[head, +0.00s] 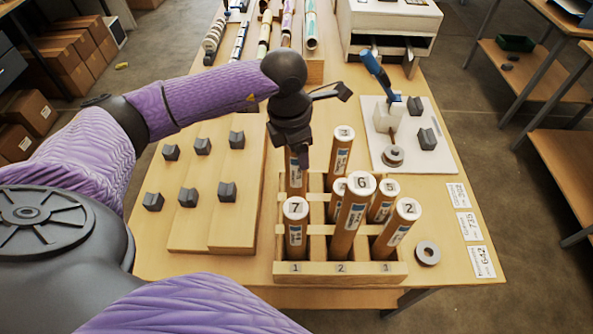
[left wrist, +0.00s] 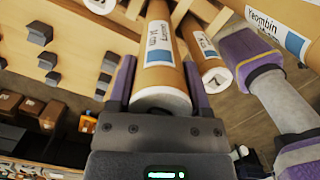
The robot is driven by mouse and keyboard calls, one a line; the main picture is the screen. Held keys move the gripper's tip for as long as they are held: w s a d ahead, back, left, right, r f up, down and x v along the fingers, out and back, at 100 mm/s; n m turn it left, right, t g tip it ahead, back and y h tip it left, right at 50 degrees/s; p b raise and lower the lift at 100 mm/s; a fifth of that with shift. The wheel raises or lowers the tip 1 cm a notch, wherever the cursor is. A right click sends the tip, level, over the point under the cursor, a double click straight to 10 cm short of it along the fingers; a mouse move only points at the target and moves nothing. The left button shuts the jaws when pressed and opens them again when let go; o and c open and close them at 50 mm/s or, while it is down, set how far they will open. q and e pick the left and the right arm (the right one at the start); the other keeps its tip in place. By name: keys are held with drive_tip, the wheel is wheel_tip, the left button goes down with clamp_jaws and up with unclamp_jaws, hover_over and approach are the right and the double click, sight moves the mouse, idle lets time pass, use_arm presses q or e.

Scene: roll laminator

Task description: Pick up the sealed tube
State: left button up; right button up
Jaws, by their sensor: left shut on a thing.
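My left gripper (head: 294,150) points down over the back left slot of the wooden rack (head: 340,272). It is shut on a brown cardboard tube (head: 296,181), which stands upright in that slot. In the left wrist view the same tube (left wrist: 158,75), with a white end cap and a label, sits between the two purple fingers. Its top is hidden by the gripper in the head view. Several other brown tubes with numbered white caps stand in the rack, including tube 7 (head: 295,235), tube 6 (head: 352,215) and tube 2 (head: 398,228). I cannot tell which tube is called sealed.
A stepped wooden board (head: 188,225) with several dark grey blocks lies left of the rack. A white board (head: 440,163) with a blue-handled tool stands behind right. A grey ring (head: 427,253) and number cards (head: 468,226) lie at right. A white machine (head: 388,17) stands at the back.

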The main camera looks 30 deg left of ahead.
use_arm(q)
clamp_jaws()
